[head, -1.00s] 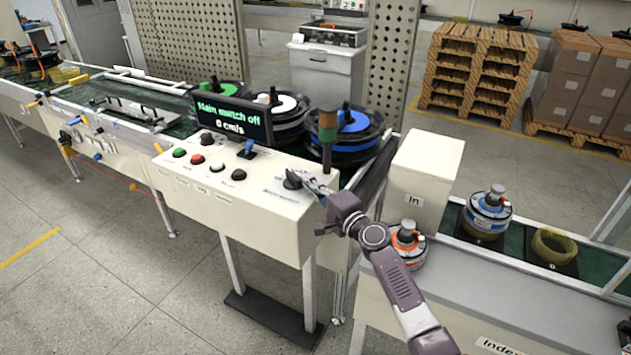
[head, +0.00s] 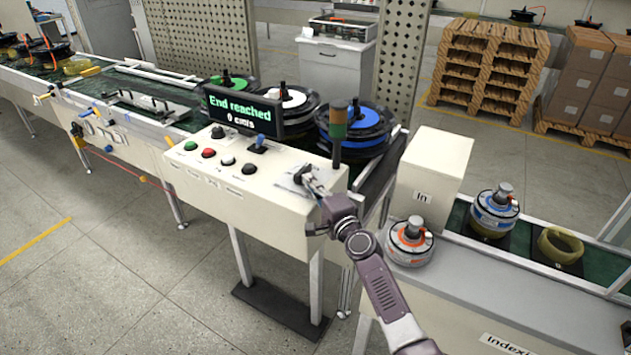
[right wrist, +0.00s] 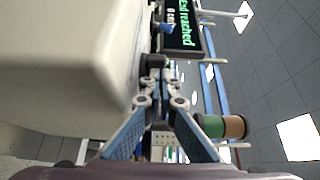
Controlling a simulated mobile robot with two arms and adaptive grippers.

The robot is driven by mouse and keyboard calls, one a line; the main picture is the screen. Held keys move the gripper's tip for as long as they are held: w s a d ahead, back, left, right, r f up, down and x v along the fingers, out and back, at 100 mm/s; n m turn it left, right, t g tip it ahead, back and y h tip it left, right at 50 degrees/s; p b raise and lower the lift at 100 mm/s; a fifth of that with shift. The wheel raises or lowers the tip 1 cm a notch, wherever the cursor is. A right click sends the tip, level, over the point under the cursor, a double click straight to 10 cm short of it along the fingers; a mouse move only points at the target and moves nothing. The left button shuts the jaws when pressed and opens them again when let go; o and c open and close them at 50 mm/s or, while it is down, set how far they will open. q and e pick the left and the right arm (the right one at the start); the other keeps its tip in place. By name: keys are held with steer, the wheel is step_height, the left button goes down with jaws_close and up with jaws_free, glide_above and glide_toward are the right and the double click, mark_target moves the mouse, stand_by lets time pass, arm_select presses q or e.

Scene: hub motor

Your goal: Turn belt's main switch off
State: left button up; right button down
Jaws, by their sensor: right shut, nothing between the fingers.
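The cream control box (head: 262,215) stands by the belt, with a display (head: 238,114) reading "End reached" and "0 cm/s". The main switch at the box's right end (head: 298,177) is largely covered by my right gripper (head: 308,180), so its setting cannot be made out. The gripper's fingers are shut with nothing between them, at the switch area on the box top. In the right wrist view the fingertips (right wrist: 163,102) point towards a dark knob (right wrist: 153,61), and the display (right wrist: 183,28) shows beyond. My left gripper is out of view.
Green, red, white and black controls (head: 208,153) and a blue switch (head: 259,143) sit on the box. A signal lamp (head: 338,130) stands just behind the gripper. A white "In" housing (head: 432,175) and an orange-marked motor (head: 409,238) are to the right.

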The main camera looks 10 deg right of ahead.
steer(key=shift+a, duration=0.4)
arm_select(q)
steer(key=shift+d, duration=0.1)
arm_select(e)
steer(key=shift+a, duration=0.3)
steer(key=shift+s, duration=0.1)
